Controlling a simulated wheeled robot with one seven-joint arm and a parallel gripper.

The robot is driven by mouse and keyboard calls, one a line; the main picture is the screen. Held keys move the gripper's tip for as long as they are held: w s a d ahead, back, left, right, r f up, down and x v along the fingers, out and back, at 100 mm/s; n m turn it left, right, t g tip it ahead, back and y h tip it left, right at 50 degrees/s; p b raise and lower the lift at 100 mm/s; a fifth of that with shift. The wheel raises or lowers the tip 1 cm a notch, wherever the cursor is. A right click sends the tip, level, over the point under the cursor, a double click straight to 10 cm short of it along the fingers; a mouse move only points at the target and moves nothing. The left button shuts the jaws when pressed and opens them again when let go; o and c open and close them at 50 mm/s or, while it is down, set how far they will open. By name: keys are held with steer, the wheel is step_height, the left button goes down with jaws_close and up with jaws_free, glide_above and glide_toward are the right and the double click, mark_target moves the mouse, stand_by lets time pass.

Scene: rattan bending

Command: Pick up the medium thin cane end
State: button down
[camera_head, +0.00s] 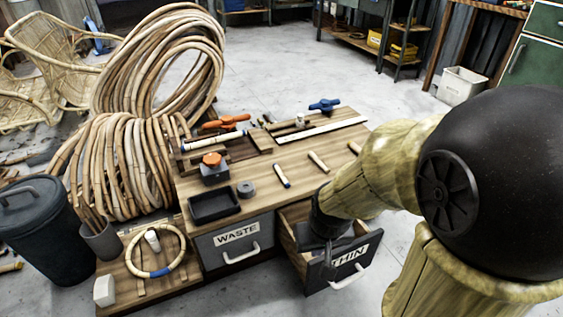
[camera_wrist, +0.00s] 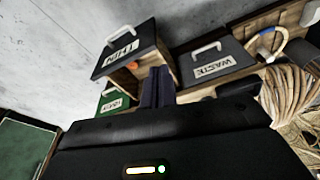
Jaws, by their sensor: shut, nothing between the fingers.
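Three short cane pieces lie apart on the wooden bench top in the head view: a cane piece with a blue band (camera_head: 282,175), a middle cane piece (camera_head: 318,161) and a right cane piece (camera_head: 354,147) close to my arm. I cannot tell by thickness which is the medium thin one. My gripper (camera_head: 328,256) is low at the bench's front, over or in the pulled-out drawer marked THIN (camera_head: 348,271). Its fingers are shut and empty in the wrist view (camera_wrist: 157,88). The drawer's inside is mostly hidden.
The WASTE drawer (camera_head: 236,239) looks closed. A black tray (camera_head: 214,205), a grey tape roll (camera_head: 246,189) and an orange-topped block (camera_head: 214,171) stand on the bench's left. A bin (camera_head: 40,240) and cane coils (camera_head: 118,165) stand left. The bench's middle is fairly clear.

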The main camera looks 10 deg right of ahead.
steer(key=w+p+v, duration=0.1)
steer(key=p+v, duration=0.5)
steer(key=v, duration=0.1)
steer(key=shift+w+r, duration=0.35)
steer(key=shift+r, duration=0.15)
